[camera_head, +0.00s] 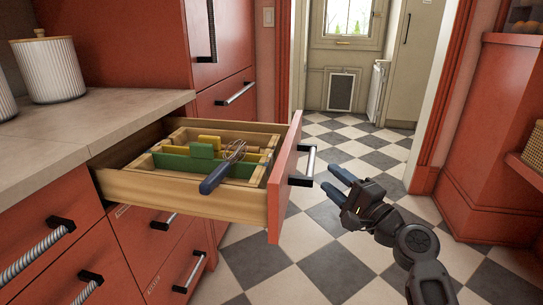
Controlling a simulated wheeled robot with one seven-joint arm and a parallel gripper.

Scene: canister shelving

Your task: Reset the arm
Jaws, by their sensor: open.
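My gripper (335,183) is open and empty at the lower right of the head view. It is at the end of my dark arm, just right of the open drawer's handle (304,166). The wooden drawer (160,192) with a red front (283,184) is pulled out. Inside it are a wooden tray, green and yellow pieces, and a whisk (226,165) with a dark blue handle that lies over the tray's near side.
The counter (110,118) at left holds a ribbed white canister (49,69) with a wooden lid. Closed red drawers (65,236) lie below. The checkered floor (345,240) is open toward a doorway at the back. A red cabinet (475,150) stands at right.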

